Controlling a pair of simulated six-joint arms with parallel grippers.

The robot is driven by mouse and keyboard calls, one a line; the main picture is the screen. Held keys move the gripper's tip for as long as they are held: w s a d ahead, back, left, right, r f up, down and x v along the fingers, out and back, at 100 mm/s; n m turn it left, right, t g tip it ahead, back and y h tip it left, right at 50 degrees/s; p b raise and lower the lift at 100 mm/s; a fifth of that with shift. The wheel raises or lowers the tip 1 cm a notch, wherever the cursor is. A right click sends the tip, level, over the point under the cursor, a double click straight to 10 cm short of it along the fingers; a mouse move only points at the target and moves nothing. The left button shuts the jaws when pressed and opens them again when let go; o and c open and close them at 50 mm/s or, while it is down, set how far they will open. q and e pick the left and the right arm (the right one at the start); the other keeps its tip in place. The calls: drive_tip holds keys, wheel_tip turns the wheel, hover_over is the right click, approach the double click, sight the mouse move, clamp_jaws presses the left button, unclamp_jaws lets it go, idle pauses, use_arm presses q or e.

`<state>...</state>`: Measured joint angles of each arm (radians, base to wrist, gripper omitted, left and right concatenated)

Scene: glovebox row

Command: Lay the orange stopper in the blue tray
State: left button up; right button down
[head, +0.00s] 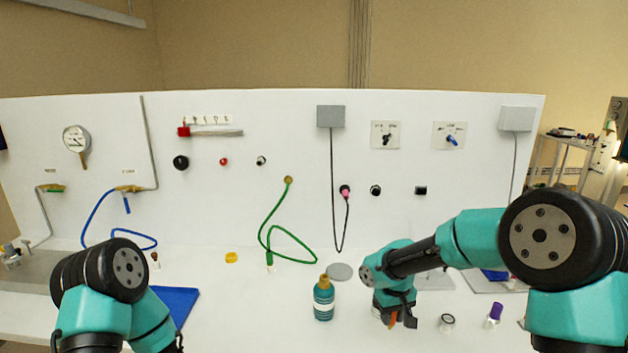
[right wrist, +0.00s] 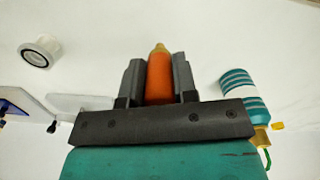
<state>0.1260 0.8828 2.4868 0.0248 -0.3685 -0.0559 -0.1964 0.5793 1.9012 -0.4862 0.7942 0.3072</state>
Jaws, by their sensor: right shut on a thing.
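The orange stopper (right wrist: 160,80), with a tan tip, is between the two dark fingers of my right gripper (right wrist: 159,82) in the right wrist view. The gripper is shut on it. In the head view the right gripper (head: 394,318) is low over the white table, right of the teal bottle, and a bit of the orange stopper (head: 393,320) shows. A flat blue surface (head: 180,303), which looks like the blue tray, lies at the left, partly hidden by my left arm. Only a dark bit of my left gripper may show at the bottom edge; its fingers are hidden.
The teal bottle (head: 324,302) stands just left of my right gripper. A grey disc (head: 339,271) lies behind it. A black-and-white ring (head: 447,322) and purple-capped vial (head: 494,314) are at the right. A green hose (head: 285,243) hangs down to the table. Table between bottle and blue surface is clear.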

use_arm(q)
drive_tip(key=shift+s+d+f+g, duration=0.15)
drive_tip(key=shift+s+f+g, duration=0.35)
drive_tip(key=shift+s, duration=0.45)
use_arm(e)
drive_tip(key=shift+s+d+f, duration=0.15)
drive_tip(key=shift+d+f, duration=0.25)
drive_tip(key=shift+d, duration=0.2)
use_arm(q)
drive_tip(key=shift+f, duration=0.1)
